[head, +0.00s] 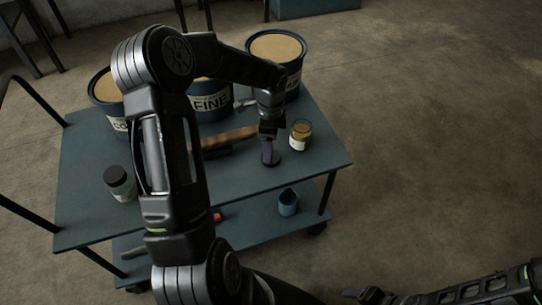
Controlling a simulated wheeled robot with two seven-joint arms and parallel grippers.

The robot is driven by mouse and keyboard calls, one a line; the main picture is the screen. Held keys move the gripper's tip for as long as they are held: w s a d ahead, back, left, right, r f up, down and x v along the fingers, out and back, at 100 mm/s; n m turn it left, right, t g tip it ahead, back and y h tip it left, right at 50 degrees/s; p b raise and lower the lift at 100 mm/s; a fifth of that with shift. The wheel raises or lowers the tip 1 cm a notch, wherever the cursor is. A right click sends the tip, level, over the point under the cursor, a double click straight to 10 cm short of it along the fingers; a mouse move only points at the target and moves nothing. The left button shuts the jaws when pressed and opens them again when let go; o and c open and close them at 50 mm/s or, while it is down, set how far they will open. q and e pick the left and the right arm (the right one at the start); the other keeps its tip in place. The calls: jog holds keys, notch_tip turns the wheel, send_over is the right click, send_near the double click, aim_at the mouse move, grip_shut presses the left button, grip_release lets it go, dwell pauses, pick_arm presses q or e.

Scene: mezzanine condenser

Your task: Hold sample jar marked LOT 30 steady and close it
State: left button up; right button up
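A small glass jar (300,136) with tan contents and a pale label stands upright on the cart top at the right. Its label is too small to read, so I cannot tell if it is LOT 30. A second jar (119,186) with a dark lid and pale label stands at the left front. My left gripper (270,152) points down just left of the tan jar, apart from it. A dark round piece (271,160), perhaps a lid, shows at its fingertips; whether it is gripped is unclear. My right gripper (354,293) is low at the bottom, away from the cart; its fingers are unclear.
Dark tubs, one marked FINE (210,103), stand along the back of the cart top (235,180). A brown wooden-looking item (228,138) lies in front of them, partly behind my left arm. A blue container (288,202) stands on the lower shelf. Floor at right is clear.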

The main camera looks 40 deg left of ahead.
pick_arm(q)
jog(key=shift+f, duration=0.35)
jog(key=shift+f, duration=0.1)
jog(key=f, duration=0.5)
jog(key=shift+w+a, duration=0.15)
jog(key=shift+a, duration=0.05)
jog(key=shift+c, duration=0.3)
jog(key=c, duration=1.3)
